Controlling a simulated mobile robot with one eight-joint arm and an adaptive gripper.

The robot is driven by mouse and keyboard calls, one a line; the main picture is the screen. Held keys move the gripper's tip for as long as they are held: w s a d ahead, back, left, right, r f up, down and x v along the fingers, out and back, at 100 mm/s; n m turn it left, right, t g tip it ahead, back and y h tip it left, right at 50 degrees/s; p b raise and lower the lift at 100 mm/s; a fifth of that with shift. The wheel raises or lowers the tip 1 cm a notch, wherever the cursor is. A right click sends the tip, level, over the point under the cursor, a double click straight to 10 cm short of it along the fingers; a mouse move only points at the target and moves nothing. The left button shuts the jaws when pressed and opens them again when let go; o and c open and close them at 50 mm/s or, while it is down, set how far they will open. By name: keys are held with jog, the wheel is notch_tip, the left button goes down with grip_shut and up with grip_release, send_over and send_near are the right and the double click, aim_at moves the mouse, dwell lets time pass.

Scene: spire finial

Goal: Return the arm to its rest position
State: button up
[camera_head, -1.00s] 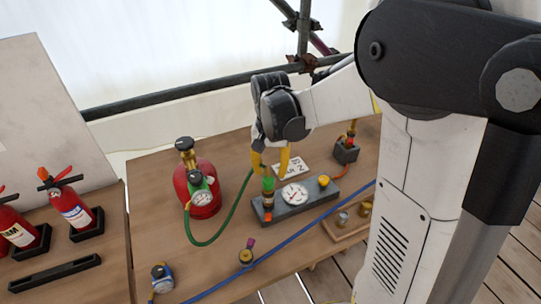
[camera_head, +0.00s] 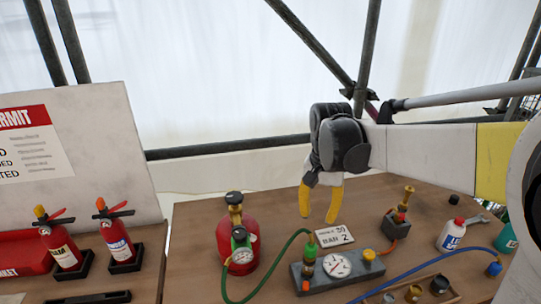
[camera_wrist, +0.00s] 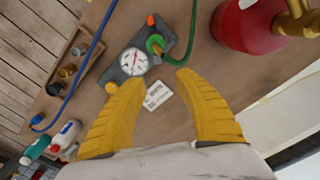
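My gripper (camera_head: 320,203) has two yellow fingers standing apart with nothing between them. It hangs in the air above the wooden table, over the gauge block (camera_head: 336,268) and the white card (camera_head: 334,237) in the head view. In the wrist view my gripper (camera_wrist: 153,80) is open, and the card (camera_wrist: 157,95) shows beyond the gap between the fingers. The gauge block (camera_wrist: 160,30) lies past the fingertips, with the green hose fitting on it. My white arm stretches to the right in the head view.
A red cylinder (camera_head: 236,242) with a green hose stands left of the gauge block. Two fire extinguishers (camera_head: 118,238) stand farther left, before a permit board (camera_head: 75,150). A wooden tray (camera_head: 425,291), a white bottle (camera_head: 451,235) and a blue hose lie right. Scaffold poles (camera_head: 368,60) stand behind.

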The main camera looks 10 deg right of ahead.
jog(key=s+a+n+t, duration=0.2)
jog(key=s+n+t, duration=0.1)
jog(key=s, duration=0.3)
jog(key=s+a+r+n+t, duration=0.1)
jog(key=s+a+n+t, duration=0.1)
jog(key=s, duration=0.5)
jog(key=shift+s+a+r+n+t, duration=0.15)
jog(key=shift+a+r+n+t, duration=0.15)
jog(key=shift+n+t, duration=0.7)
